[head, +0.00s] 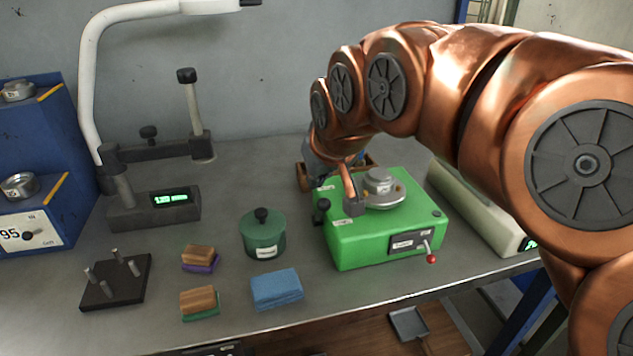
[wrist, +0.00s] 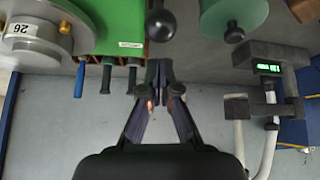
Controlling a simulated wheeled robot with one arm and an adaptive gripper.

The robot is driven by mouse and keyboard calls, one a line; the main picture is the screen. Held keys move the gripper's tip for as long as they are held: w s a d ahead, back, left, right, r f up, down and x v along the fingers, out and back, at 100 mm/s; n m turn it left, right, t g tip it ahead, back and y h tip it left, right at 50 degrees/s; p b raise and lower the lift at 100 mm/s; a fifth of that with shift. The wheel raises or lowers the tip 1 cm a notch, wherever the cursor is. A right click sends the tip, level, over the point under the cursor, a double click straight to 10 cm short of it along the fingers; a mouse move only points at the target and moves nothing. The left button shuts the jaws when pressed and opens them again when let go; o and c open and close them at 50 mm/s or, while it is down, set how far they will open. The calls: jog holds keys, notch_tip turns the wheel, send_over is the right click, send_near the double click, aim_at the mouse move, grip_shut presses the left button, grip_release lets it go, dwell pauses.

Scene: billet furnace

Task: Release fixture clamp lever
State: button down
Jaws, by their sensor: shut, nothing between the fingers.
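A bright green fixture box (head: 350,247) stands on the bench, with a round metal part (head: 380,190) on top; the part also shows in the wrist view, marked 26 (wrist: 35,38). The clamp lever's black ball knob (head: 322,204) is at the box's left side; it also shows in the wrist view (wrist: 160,25). My gripper (wrist: 160,70) is shut and empty, its fingertips together and pointing toward the knob, with a visible gap to it. In the head view my gripper (head: 317,168) is behind the box's left corner, its fingertips not clearly visible.
A red-tipped toggle (head: 431,258) is on the box front. Several tool handles (wrist: 105,76) stand close to the fingers. A green lidded pot (head: 263,236), a blue sponge (head: 277,289), brushes (head: 198,300) and a peg plate (head: 116,283) lie left. A display stand (head: 155,208) is behind.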

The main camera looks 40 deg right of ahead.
jog(key=shift+s+a, duration=0.15)
jog(key=shift+s, duration=0.1)
dwell(0.5)
